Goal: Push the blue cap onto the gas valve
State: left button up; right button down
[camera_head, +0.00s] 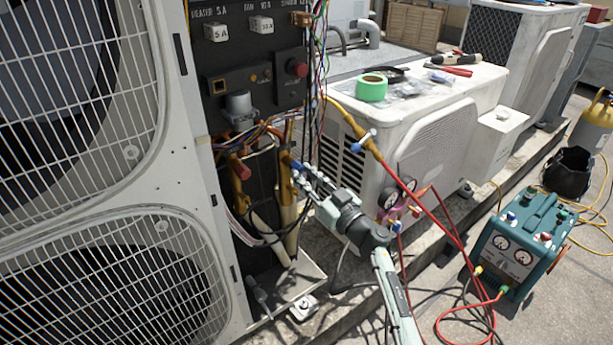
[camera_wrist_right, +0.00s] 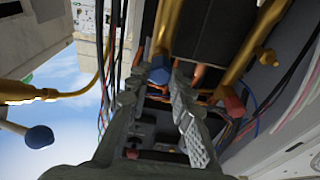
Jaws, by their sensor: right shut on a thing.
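The blue cap (camera_head: 296,165) is small and sits between the fingertips of my right gripper (camera_head: 301,174), beside a brass pipe in the open condenser. In the right wrist view the blue cap (camera_wrist_right: 159,72) shows between the two fingertips (camera_wrist_right: 162,80), which are shut on it. The gas valve's brass body (camera_head: 285,162) stands upright just left of the cap; brass pipe (camera_wrist_right: 168,30) also shows beyond the cap in the right wrist view. I cannot tell whether cap and valve touch, as the fingers hide the joint. My left gripper is not in view.
A red-capped brass valve (camera_head: 241,172) stands left of the gas valve. Loose wires, a yellow hose (camera_head: 345,118) with a blue-handled fitting and a gauge manifold (camera_head: 397,200) hang close by. A white condenser (camera_head: 440,100) and a teal recovery machine (camera_head: 522,245) stand to the right.

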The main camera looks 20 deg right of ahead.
jog(key=shift+w+a, duration=0.15)
jog(key=shift+w, duration=0.3)
dwell(0.3)
jog(key=c, duration=1.3)
grip_release()
jog(key=shift+o, duration=0.2)
